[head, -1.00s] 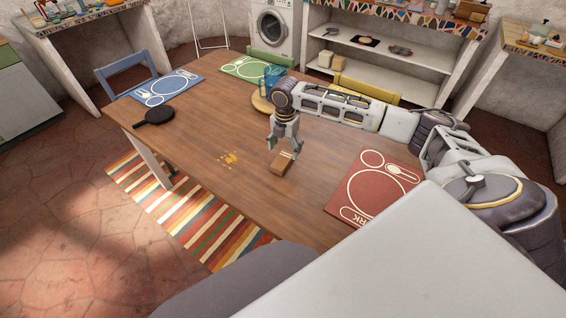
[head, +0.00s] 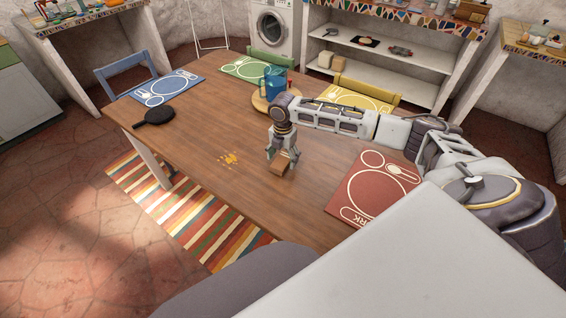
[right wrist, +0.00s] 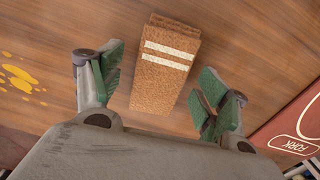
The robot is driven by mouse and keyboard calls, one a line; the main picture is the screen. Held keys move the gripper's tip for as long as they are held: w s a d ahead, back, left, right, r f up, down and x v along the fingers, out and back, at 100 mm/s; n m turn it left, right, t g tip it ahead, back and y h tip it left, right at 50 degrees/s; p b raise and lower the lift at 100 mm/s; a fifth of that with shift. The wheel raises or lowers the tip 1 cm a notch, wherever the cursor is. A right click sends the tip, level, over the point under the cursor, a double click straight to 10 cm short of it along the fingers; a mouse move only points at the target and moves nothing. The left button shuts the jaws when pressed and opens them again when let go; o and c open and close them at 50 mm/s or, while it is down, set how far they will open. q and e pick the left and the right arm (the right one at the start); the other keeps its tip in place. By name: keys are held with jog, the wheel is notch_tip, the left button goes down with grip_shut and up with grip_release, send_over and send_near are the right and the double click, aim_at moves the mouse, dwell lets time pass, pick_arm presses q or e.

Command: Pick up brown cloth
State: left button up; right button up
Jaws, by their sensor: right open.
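The brown cloth (head: 279,164) is a small folded block on the wooden table. In the right wrist view the cloth (right wrist: 166,65) shows two white stripes and lies ahead of my fingers, its near end reaching between them. My right gripper (head: 283,160) is directly above the cloth in the head view and partly covers it. In the right wrist view the right gripper (right wrist: 160,92) is open, with one green-padded finger on each side of the cloth's near end. No grip on the cloth shows. My left gripper is not in view.
Yellow spots (head: 229,158) mark the table (head: 205,125) left of the cloth. A red placemat (head: 375,188) lies to the right. A blue pitcher (head: 274,80) stands on a round board behind my right arm. A black pan (head: 155,116) lies at the left edge.

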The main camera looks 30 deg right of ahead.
jog(key=shift+f, duration=0.75)
jog(key=c, duration=1.1)
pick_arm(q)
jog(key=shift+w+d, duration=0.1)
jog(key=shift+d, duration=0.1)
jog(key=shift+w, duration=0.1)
pick_arm(e)
jog(key=shift+r, duration=0.1)
